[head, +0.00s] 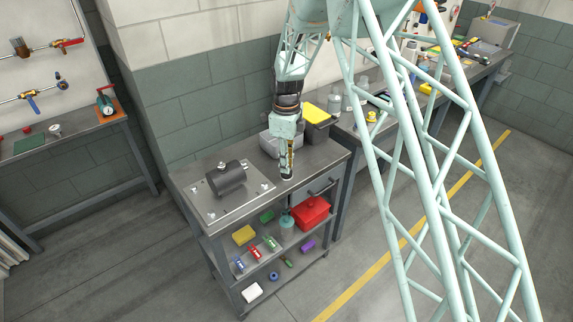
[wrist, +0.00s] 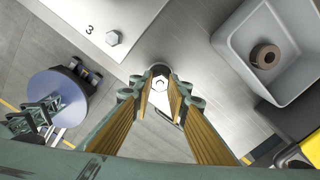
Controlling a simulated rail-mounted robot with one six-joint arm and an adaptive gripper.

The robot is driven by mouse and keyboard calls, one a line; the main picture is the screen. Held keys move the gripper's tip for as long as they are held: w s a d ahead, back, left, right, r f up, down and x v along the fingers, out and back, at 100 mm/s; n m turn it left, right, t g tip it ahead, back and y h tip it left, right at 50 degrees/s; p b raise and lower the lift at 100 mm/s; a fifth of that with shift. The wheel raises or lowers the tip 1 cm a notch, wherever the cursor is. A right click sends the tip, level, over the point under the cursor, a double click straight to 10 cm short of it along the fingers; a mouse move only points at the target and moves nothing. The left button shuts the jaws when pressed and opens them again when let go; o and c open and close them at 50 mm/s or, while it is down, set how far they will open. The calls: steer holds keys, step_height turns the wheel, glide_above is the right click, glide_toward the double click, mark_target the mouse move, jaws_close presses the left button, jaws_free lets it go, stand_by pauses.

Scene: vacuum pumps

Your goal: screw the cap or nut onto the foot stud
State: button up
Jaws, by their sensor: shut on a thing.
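My gripper (head: 287,177) points down at the right end of the base plate (head: 209,202) on the cart top. Another hex nut (wrist: 113,38) sits on the plate beside the number 3. The dark cylindrical pump (head: 228,180) lies on the plate in the head view.
A grey bin (wrist: 226,44) holding a brown ring (wrist: 265,57) stands to the right of the fingers. A yellow-lidded dark bin (head: 316,130) is behind it. A red box (head: 312,212) and several small items occupy the shelves below. The cart's front edge is close to my gripper.

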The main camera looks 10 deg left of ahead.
steer(key=shift+w, duration=0.1)
steer(key=shift+m, duration=1.6)
steer(key=shift+m, duration=0.3)
steer(key=shift+m+b, duration=0.35)
steer(key=shift+m, duration=1.05)
steer(key=o, duration=1)
steer(key=shift+r, duration=0.1)
